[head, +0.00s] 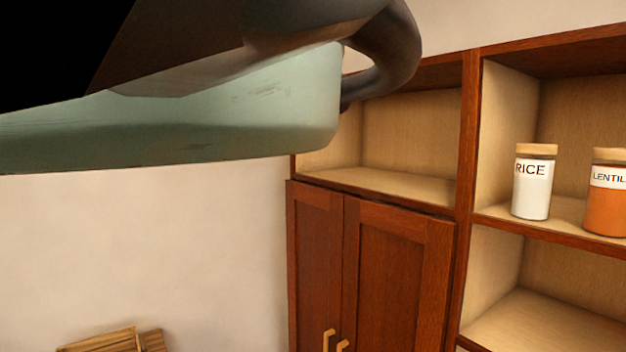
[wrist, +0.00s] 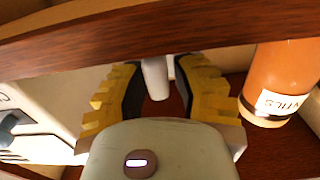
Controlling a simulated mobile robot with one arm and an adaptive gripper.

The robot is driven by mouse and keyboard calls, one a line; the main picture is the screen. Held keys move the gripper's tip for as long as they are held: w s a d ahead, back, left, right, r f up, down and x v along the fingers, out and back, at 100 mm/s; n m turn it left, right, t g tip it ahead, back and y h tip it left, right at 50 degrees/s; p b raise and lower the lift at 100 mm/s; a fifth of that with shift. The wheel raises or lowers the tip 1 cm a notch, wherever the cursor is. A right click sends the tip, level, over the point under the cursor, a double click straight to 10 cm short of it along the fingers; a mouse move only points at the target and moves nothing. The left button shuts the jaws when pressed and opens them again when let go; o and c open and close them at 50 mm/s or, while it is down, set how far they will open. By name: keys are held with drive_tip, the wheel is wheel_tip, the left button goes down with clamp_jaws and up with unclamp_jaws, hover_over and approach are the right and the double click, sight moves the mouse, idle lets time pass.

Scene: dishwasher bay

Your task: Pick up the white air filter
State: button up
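In the wrist view my gripper (wrist: 160,88) has its two yellow fingers apart, with dark inner pads. A small white object (wrist: 155,80) shows in the gap between the fingers, with space on both sides of it. Its upper part in the picture is cut off by a wooden board, so I cannot tell if it is the air filter. I see no clear contact with the fingers. In the head view neither my gripper nor anything I can name as the white air filter shows.
A reddish wooden board (wrist: 130,38) crosses close above the fingers. An orange lentils jar (wrist: 283,72) stands right of them. In the head view a rice jar (head: 532,185) and the lentils jar (head: 606,205) stand on a cabinet shelf; the left compartment (head: 410,135) is empty.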

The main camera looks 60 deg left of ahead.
clamp_jaws()
drive_tip(key=shift+r+b, duration=0.2)
drive_tip(key=shift+b, duration=0.15)
idle(0.3)
